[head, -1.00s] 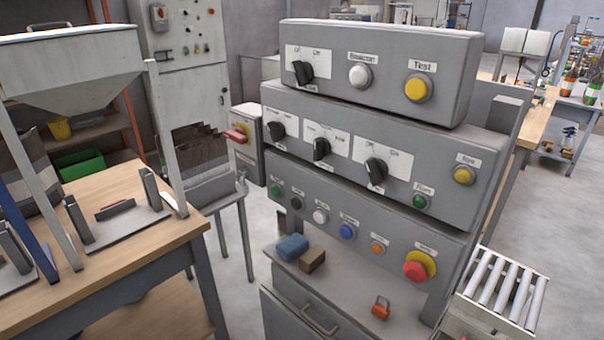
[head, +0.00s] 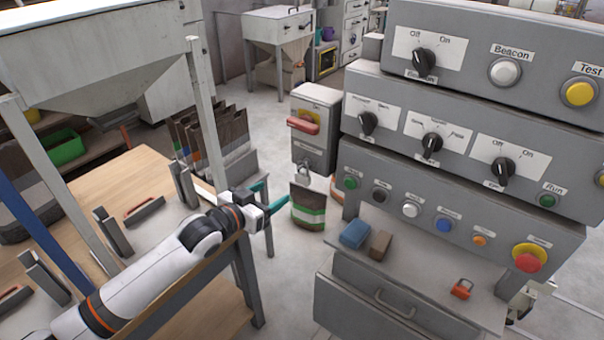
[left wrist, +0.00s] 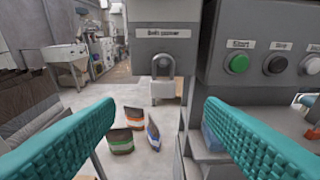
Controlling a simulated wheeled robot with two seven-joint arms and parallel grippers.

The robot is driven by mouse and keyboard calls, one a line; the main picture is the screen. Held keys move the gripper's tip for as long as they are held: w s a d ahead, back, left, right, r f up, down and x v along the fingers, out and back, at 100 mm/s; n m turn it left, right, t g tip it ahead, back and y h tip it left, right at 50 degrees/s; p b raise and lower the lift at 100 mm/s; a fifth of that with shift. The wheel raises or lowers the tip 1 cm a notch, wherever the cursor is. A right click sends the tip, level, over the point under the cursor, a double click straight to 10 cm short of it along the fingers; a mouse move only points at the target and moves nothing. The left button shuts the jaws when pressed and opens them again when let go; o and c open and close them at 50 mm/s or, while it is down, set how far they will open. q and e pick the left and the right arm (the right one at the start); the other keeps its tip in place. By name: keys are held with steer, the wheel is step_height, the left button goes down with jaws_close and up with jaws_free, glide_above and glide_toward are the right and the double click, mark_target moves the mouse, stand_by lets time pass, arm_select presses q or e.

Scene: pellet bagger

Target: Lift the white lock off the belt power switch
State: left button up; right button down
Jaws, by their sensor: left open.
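The belt power switch (head: 318,140) is a grey box with a red handle on a yellow plate, left of the button panel. Its label "Belt power" shows in the left wrist view (left wrist: 165,32). The white lock (left wrist: 163,88) hangs by its grey shackle under the box; it shows small in the head view (head: 303,173). My left gripper (head: 274,198) is open and empty, below and left of the lock in the head view. In the left wrist view its teal fingers (left wrist: 160,112) stand either side of the lock, which is ahead and not between them. My right gripper is not in view.
The control panel (head: 450,190) with buttons and knobs stands close to the right. Its shelf holds a blue block (head: 355,234), a brown block (head: 381,245) and a red padlock (head: 461,289). Bags (head: 308,207) stand beyond my gripper. A wooden table (head: 110,180) is at the left.

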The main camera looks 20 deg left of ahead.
mark_target(301, 176)
arm_select(q)
steer(key=p+x, duration=0.1)
steer(key=x, duration=0.4)
steer(key=p+x, duration=0.1)
steer(key=x, duration=0.5)
steer(key=shift+w+d+r, duration=0.1)
steer(key=shift+d+r, duration=0.1)
steer(key=shift+d, duration=0.1)
steer(key=shift+w+f, duration=0.1)
steer(key=shift+w, duration=0.15)
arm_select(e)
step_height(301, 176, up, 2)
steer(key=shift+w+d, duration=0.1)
arm_select(q)
steer(key=shift+c, duration=0.2)
steer(key=c, duration=0.9)
steer(key=shift+c, duration=0.8)
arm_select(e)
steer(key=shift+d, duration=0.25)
